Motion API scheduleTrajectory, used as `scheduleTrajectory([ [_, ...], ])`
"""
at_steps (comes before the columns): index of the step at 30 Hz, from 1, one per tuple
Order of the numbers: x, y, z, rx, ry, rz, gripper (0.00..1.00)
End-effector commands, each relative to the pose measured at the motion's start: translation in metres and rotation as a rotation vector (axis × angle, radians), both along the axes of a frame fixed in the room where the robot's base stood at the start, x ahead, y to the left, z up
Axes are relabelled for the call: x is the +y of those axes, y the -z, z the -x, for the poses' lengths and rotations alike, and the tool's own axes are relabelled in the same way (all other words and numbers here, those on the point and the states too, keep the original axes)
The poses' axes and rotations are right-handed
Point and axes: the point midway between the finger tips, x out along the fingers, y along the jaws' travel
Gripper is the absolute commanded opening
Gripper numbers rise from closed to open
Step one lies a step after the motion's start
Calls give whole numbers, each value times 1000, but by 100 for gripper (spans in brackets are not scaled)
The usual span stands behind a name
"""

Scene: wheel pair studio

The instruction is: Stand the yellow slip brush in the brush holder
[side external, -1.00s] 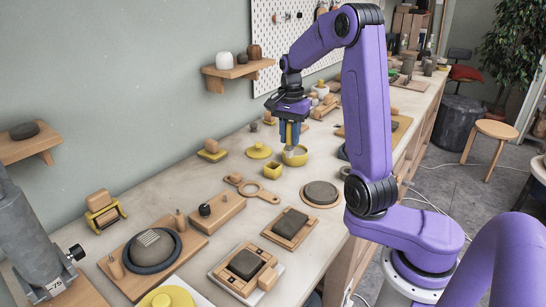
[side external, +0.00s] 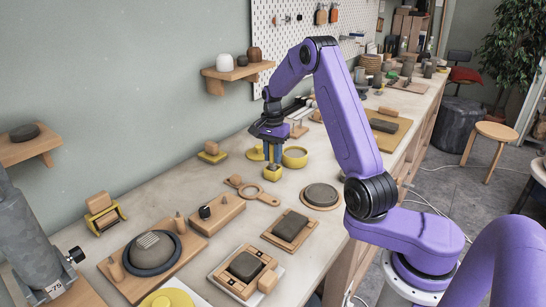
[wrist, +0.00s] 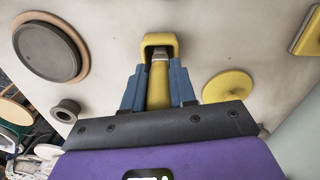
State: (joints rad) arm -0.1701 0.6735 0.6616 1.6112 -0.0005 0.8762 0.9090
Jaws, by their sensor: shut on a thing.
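The yellow slip brush (wrist: 158,84) is upright between the blue fingers of my gripper (wrist: 158,76), which is shut on its handle. Its metal ferrule points at the brush holder (wrist: 148,40), a small square yellow cup. In the wrist view the brush's lower end overlaps the cup's opening; how deep it reaches is hidden. In the side view my gripper (side external: 272,163) is directly above the brush holder (side external: 272,174), with its fingertips close to the rim. The brush is mostly hidden by the fingers there.
A yellow bowl (side external: 295,157) stands close behind the holder to the right. A flat yellow disc (side external: 254,154) lies to the left. A wooden ring-ended tool (side external: 262,196) and a grey disc on a round board (side external: 320,196) lie in front.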

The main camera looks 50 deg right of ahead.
Motion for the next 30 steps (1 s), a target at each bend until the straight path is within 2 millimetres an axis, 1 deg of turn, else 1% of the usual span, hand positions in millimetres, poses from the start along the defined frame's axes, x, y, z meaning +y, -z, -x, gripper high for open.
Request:
scheduleTrajectory([
  [1, 0, 6, 1, 2, 0, -1, 0],
  [3, 0, 9, 1, 1, 0, 0, 0],
  [10, 0, 9, 1, 0, 0, 0, 0],
  [14, 0, 13, 1, 0, 0, 0, 0],
  [15, 0, 12, 1, 0, 0, 0, 39],
  [16, 0, 12, 1, 0, 0, 0, 49],
  [17, 0, 12, 1, 0, 0, 0, 52],
  [26, 0, 11, 0, -1, 1, 1, 52],
  [30, -1, 0, 0, -3, 0, 2, 52],
])
